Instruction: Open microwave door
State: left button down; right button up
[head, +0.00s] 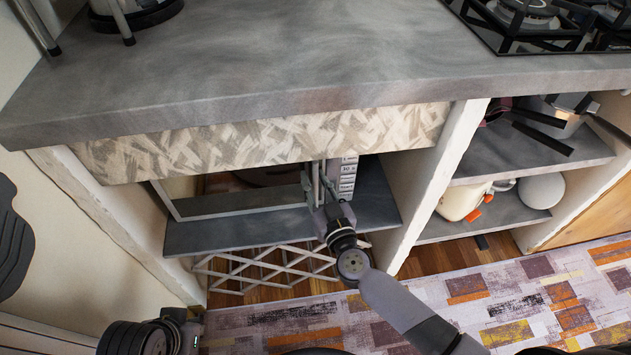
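The microwave (347,178) sits in the left compartment under the counter, its upper part hidden by the patterned front panel. Its light strip with dark markings shows to the right of my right gripper (318,178). A pale-framed pane (240,204), seemingly the door's lower part, is to the left of the gripper. I cannot tell whether the door is shut or ajar. My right gripper reaches into the compartment, fingers at the microwave's front between the pane and the strip. Whether they grip a handle is unclear. My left gripper is out of view.
The grey countertop (270,60) and patterned panel (270,142) overhang the compartment. A white lattice (265,268) stands below its shelf (235,232). Pans and a cream pot (464,203) fill the right shelves. A patterned rug (520,300) covers the floor in front.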

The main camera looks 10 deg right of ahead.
grip_shut()
dwell(0.5)
jog(key=shift+s, duration=0.1)
